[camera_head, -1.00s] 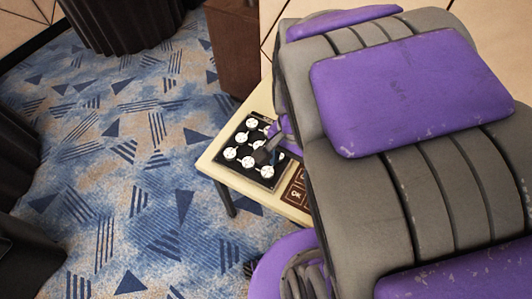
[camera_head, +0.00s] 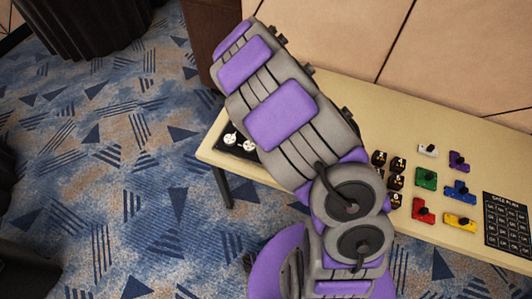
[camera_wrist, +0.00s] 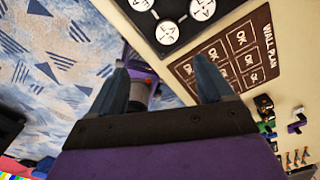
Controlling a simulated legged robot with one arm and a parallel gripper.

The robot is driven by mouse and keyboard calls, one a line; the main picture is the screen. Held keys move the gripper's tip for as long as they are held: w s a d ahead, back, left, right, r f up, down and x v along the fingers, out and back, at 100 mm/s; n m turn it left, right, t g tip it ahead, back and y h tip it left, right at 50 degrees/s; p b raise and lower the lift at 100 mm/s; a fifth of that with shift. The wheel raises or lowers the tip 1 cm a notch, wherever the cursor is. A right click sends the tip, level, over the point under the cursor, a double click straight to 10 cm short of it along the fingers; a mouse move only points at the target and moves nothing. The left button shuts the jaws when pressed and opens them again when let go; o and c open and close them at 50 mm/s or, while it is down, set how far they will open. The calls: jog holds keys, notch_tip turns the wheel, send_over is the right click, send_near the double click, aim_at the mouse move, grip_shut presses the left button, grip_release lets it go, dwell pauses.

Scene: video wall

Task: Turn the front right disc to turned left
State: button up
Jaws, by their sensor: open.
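Round white discs with dark markings sit on a black panel at the left end of a pale table. In the head view two discs (camera_head: 231,139) show on the panel (camera_head: 237,152); my arm hides the others. In the wrist view three discs, one (camera_wrist: 168,33) nearest, show on the panel (camera_wrist: 180,50) at the top edge, partly cut off. I cannot tell which is the front right disc or how it is turned. My gripper (camera_wrist: 161,65) is open and empty, its fingers apart, below the discs in the wrist picture. The head view does not show its fingers.
A brown wall plan sheet (camera_wrist: 266,58) with OK cells lies beside the panel. Small black pieces (camera_head: 396,181) and coloured blocks, such as a green one (camera_head: 426,178), stand further right on the table (camera_head: 405,115). A dark chart (camera_head: 508,224) lies near the right.

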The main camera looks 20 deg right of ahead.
jog(key=f+b, duration=0.1)
jog(key=f, duration=0.3)
jog(key=f+b, duration=0.1)
jog(key=f, duration=0.9)
jog(key=shift+d+f+b, duration=0.15)
jog(key=shift+d+b, duration=0.1)
jog(key=shift+b, duration=0.15)
jog(key=d+f, duration=0.2)
jog(key=f, duration=0.1)
jog(key=shift+d, duration=0.3)
jog(key=shift+a, duration=1.15)
jog(key=shift+c, duration=1)
jog(key=shift+d, duration=0.75)
jog(key=c, duration=0.5)
jog(key=shift+d, duration=0.1)
jog(key=shift+c, duration=0.5)
jog(key=shift+a, duration=0.35)
jog(key=shift+c, duration=1.2)
